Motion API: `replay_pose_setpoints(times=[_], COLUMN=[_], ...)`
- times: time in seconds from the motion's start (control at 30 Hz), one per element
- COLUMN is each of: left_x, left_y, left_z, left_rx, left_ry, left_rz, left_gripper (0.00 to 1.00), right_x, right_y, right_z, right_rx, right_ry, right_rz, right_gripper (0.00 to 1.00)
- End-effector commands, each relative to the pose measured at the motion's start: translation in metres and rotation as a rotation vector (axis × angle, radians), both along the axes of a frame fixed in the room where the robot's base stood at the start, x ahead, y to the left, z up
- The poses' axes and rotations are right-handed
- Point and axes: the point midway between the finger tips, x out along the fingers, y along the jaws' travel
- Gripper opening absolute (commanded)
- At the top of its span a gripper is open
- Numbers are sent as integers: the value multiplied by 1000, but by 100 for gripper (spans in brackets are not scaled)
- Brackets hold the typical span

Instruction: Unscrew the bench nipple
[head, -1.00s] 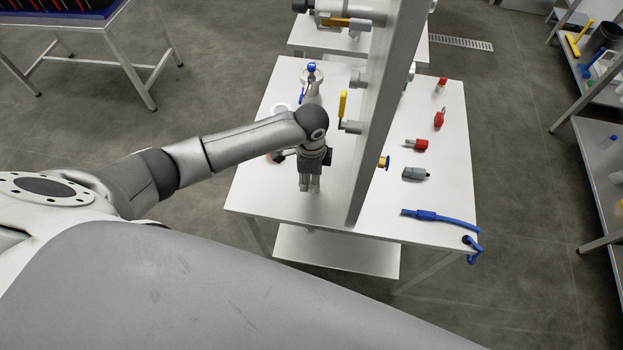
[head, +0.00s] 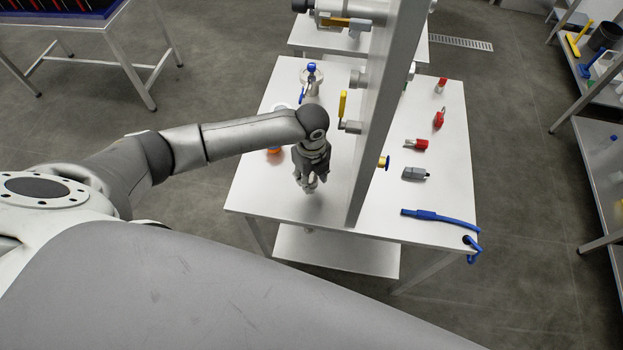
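My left gripper (head: 311,184) points down over the front left part of the white bench (head: 260,190), left of the upright panel (head: 378,115). Its fingertips are small here, and I cannot tell whether they are apart or closed, or whether they hold anything. I cannot pick out the bench nipple for certain; it may be hidden by the gripper or the arm. A valve with a yellow handle (head: 343,103) is on the panel's left side, behind the gripper. A steel fitting with a blue top (head: 312,80) stands at the back of the bench. My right gripper is not in view.
An orange piece (head: 274,151) shows below my forearm. Right of the panel lie a red padlock (head: 439,118), a red-and-grey piece (head: 416,144), a grey connector (head: 415,174) and a blue hose (head: 440,217). The bench's front left corner is clear.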

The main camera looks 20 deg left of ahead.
Motion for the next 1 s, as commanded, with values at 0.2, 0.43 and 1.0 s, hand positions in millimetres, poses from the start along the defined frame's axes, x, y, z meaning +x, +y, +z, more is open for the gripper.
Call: replay_pose_setpoints(times=[0.2,0.43,1.0], left_x=[0,0,0], left_y=[0,0,0], left_z=[0,0,0], left_rx=[1,2,1], left_ry=[1,0,1], left_rz=[-117,-323,-561], left_gripper=[39,39,31], right_x=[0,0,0], right_y=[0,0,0], right_z=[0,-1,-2], right_rx=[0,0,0], right_ry=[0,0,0], right_rz=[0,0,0], right_gripper=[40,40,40])
